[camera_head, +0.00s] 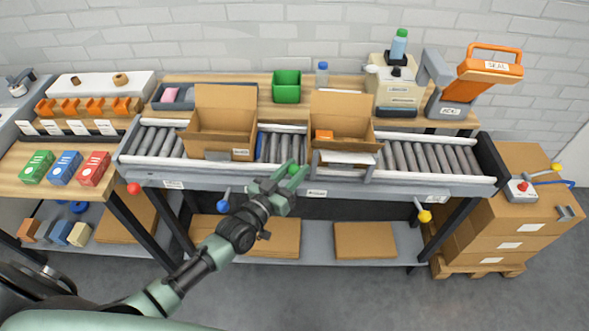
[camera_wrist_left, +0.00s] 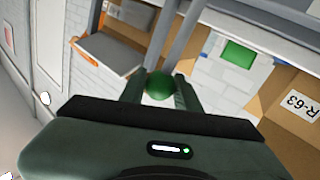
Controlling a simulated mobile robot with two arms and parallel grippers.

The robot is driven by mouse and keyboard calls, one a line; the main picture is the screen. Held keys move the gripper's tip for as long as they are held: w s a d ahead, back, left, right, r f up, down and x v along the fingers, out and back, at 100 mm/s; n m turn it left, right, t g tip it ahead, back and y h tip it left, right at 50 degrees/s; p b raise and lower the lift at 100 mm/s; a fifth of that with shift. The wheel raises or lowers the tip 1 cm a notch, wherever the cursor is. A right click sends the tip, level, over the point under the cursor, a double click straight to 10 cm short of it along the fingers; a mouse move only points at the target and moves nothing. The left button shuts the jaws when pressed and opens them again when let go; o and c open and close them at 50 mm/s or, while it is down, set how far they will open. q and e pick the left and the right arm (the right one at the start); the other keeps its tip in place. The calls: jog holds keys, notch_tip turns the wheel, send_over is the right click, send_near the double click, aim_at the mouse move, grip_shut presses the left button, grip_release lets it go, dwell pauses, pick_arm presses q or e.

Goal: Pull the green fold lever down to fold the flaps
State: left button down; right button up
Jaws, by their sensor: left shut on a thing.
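The green fold lever's round knob (camera_head: 293,169) sits at the front edge of the conveyor, between the two open boxes. It also shows in the left wrist view (camera_wrist_left: 160,86), between the two fingers. My left gripper (camera_head: 287,177) is shut on this knob. The lever's rod is mostly hidden by the gripper. The right carton (camera_head: 342,142) stands on the rollers with its back flap upright and an orange item (camera_head: 324,134) inside. A pale plate (camera_head: 348,157) lies along its front. My right gripper is in neither view.
Another open carton (camera_head: 222,140) stands on the rollers to the left. Red (camera_head: 134,188), blue (camera_head: 224,206) and yellow (camera_head: 424,216) knobs stick out along the conveyor front. Flat cardboard lies on the shelf below. A labelled machine (camera_head: 452,100) stands at the back right.

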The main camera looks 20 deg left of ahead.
pick_arm(q)
jog(key=shift+f, duration=0.1)
dwell(0.8)
jog(key=s+d+f+m+t+h+b, duration=0.1)
jog(key=s+f+m+t+h+b, duration=0.1)
jog(key=b, duration=0.7)
jog(key=s+d+f+m+t+h+b, duration=0.2)
jog(key=s+f+b, duration=0.4)
jog(key=s+b, duration=0.3)
jog(key=shift+s+f+m+h, duration=0.25)
jog(key=shift+m+h, duration=0.45)
jog(key=shift+m, duration=0.6)
jog(key=shift+f, duration=0.1)
jog(key=c, duration=1.1)
grip_release()
jog(key=shift+c, duration=0.2)
jog(key=shift+o, duration=0.5)
jog(key=shift+a, duration=0.1)
